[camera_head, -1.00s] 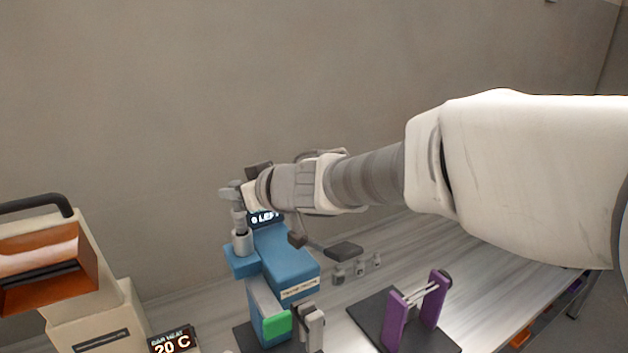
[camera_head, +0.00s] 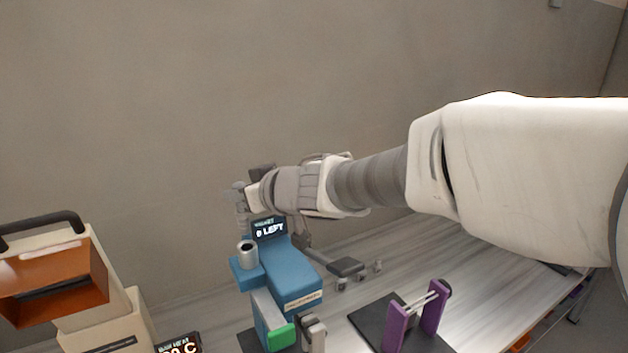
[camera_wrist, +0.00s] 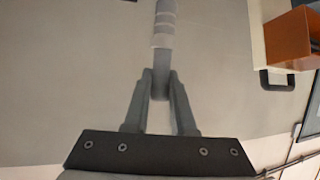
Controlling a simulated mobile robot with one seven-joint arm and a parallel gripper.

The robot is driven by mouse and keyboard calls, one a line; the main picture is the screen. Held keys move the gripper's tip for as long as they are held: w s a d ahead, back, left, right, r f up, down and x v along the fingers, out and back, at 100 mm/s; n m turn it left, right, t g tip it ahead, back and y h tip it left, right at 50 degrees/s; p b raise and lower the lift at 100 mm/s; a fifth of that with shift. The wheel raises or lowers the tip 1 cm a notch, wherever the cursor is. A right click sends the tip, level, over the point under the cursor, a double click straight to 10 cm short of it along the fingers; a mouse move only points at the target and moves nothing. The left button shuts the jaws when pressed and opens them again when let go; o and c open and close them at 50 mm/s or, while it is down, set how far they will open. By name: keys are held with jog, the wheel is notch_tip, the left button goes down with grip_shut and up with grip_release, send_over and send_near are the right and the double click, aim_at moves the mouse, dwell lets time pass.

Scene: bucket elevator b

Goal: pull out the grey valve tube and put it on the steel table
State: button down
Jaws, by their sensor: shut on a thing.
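The grey valve tube (camera_wrist: 164,30) is held between the two fingertips of my gripper (camera_wrist: 161,82) in the wrist view. In the head view my gripper (camera_head: 240,192) is at the upper left of the blue machine (camera_head: 287,268), and the tube (camera_head: 242,216) hangs below it, partly hard to make out. The grey round socket (camera_head: 247,254) on the blue machine shows a dark open top, and the tube appears clear of it, just above. The steel table (camera_head: 400,255) runs behind and to the right of the machine.
A black stand with purple posts (camera_head: 433,310) is on the table to the right. A cream and orange machine (camera_head: 55,270) stands at left.

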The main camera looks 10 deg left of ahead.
jog(key=shift+r, duration=0.1)
notch_tip(320, 180, up, 2)
jog(key=p, duration=0.2)
jog(key=shift+r+p, duration=0.25)
jog(key=shift+p, duration=0.1)
jog(key=shift+r+b, duration=0.3)
jog(key=shift+r, duration=0.4)
